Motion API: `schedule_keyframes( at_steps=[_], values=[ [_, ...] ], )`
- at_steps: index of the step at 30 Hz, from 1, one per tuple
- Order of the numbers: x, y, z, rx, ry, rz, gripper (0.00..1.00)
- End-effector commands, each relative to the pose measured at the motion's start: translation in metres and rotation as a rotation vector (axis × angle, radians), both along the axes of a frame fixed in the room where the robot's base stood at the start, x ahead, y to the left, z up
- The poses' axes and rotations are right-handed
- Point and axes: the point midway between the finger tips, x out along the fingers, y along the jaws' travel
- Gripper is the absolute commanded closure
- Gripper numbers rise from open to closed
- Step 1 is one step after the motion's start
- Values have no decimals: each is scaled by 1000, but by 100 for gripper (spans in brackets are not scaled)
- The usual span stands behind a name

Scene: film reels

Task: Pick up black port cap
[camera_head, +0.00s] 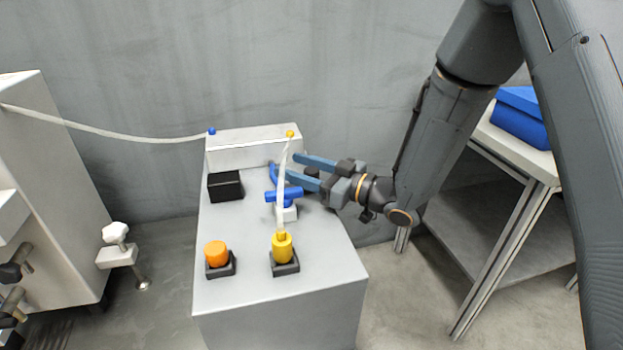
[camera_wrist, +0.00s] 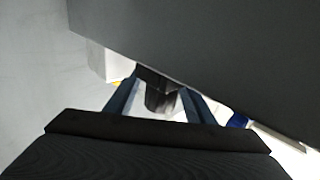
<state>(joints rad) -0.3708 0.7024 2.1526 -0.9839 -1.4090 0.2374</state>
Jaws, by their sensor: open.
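A small dark object, which looks like the black port cap (camera_head: 312,173), is between the two blue fingers of my gripper (camera_head: 293,165), over the right side of the grey pedestal. In the wrist view a dark blocky shape (camera_wrist: 158,94) shows between the fingers, with room at its sides. My gripper is open, reaching in from the right with its fingers pointing left. I cannot tell whether either finger touches the cap. The cap's lower part and its support are hidden by the near finger.
The grey pedestal (camera_head: 230,280) carries a black block (camera_head: 226,186), an orange knob (camera_head: 216,253), a yellow cap (camera_head: 282,247), a blue valve handle (camera_head: 284,194) and a white box (camera_head: 240,153). A pale hose hangs close to my fingers. A table with a blue box (camera_head: 520,118) stands right.

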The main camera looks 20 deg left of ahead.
Motion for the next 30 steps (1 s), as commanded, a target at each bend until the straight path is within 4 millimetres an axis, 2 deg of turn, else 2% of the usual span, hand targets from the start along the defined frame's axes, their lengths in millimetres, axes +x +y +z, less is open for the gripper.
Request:
schedule_keyframes(
  at_steps=[6,14,23,26,30],
  values=[
    [0,1,0,0,0,0,51],
    [0,0,0,0,0,0,95],
    [0,0,5,0,-1,0,95],
    [0,0,17,1,-1,0,95],
    [0,0,45,2,-4,0,95]
  ],
)
